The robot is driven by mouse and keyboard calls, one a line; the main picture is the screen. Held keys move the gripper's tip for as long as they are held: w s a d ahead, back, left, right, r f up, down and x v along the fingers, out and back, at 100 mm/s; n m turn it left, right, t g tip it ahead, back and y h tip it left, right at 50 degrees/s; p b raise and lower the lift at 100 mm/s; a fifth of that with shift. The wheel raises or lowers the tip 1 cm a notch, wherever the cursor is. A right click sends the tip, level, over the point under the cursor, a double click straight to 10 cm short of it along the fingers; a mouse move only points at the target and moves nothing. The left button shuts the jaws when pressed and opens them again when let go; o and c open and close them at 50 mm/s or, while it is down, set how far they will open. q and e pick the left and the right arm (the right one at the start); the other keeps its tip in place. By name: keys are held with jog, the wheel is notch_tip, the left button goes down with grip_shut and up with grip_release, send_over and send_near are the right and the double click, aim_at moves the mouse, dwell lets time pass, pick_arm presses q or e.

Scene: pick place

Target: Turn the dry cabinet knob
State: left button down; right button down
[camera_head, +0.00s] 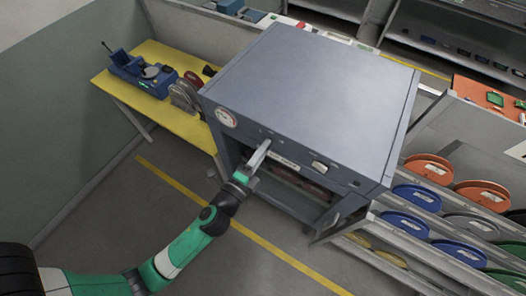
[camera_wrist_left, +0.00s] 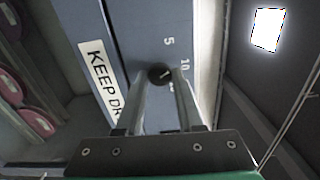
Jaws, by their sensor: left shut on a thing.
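The dry cabinet (camera_head: 310,75) is a large blue-grey box in the middle of the head view, with a round dial gauge at its front left. In the left wrist view its black knob (camera_wrist_left: 160,72) has a pale pointer mark and printed numbers 5 and 10 beside it. My left gripper (camera_head: 264,147) reaches the cabinet's front panel. In the left wrist view the left gripper (camera_wrist_left: 163,84) has its fingers on either side of the knob, shut on it. In the head view the gripper hides the knob. My right gripper is in neither view.
A "KEEP DRY" label (camera_wrist_left: 101,78) is beside the knob. The cabinet's front is open below the panel, with a door (camera_head: 342,213) swung out at right. A yellow bench (camera_head: 130,88) stands left; racks of coloured reels (camera_head: 408,196) stand right. The floor in front is clear.

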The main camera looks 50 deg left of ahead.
pick_arm(q)
jog(key=n+b, duration=0.2)
jog(key=n, duration=0.4)
jog(key=shift+n+b, duration=0.3)
jog(key=shift+b, duration=0.05)
dwell(0.4)
jog(key=c, duration=0.5)
grip_release()
jog(key=b+v, duration=0.3)
jog(key=v, duration=0.8)
jog(key=shift+s+d+b, duration=0.1)
jog(key=shift+s+b, duration=0.2)
jog(key=shift+b, duration=0.1)
